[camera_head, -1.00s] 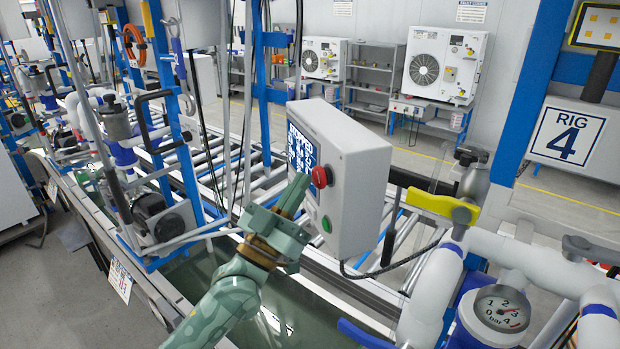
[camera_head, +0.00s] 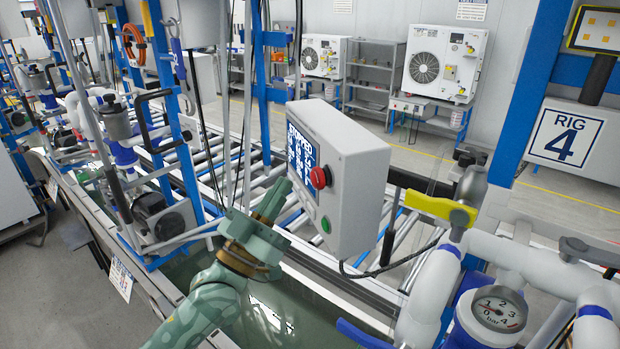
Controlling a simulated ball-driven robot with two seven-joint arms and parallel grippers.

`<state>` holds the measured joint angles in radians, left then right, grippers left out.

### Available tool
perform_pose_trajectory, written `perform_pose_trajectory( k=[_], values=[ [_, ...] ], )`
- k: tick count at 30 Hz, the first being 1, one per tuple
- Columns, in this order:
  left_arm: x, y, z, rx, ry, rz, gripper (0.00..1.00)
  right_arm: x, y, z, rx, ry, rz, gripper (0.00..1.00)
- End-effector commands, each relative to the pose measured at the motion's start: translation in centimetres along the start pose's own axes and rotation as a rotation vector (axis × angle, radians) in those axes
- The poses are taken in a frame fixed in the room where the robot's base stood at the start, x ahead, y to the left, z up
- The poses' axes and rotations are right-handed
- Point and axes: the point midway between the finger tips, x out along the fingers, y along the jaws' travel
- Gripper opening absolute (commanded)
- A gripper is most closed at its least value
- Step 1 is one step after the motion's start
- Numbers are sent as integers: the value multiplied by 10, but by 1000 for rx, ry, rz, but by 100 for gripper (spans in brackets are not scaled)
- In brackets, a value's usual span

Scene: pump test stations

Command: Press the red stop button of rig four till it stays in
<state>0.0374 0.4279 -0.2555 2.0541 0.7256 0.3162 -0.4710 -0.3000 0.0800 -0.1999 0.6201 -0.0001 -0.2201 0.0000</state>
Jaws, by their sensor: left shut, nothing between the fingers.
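The box's blue display (camera_head: 303,152) shows white text that includes "STOPPED". A "RIG 4" sign (camera_head: 566,136) hangs at the right. My left gripper (camera_head: 277,192) is shut and empty, to the left of the red button and a little lower, with a gap between. I cannot tell how deep the button sits. My right gripper is not in view.
White pipes with a pressure gauge (camera_head: 500,310) and a yellow valve handle (camera_head: 440,207) stand at the right. A blue upright with clips and a black handle (camera_head: 145,118) stands at the left. A water trough (camera_head: 280,310) lies under the box.

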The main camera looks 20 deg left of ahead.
Motion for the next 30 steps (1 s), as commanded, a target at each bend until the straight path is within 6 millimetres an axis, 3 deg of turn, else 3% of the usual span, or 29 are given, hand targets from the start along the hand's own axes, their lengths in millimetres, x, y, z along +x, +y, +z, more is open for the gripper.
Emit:
perform_pose_trajectory(
  k=[10, 26, 28, 30],
  values=[
    [-21, -15, -16, -1, 0, 1, 0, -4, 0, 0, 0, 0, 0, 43],
    [-23, -16, -17, -14, -2, 2, 0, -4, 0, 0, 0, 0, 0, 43],
    [-24, -15, -6, -9, -45, 18, 0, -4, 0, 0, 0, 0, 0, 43],
    [-31, -23, 21, 23, -122, 16, 0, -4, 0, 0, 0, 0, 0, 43]
  ],
)
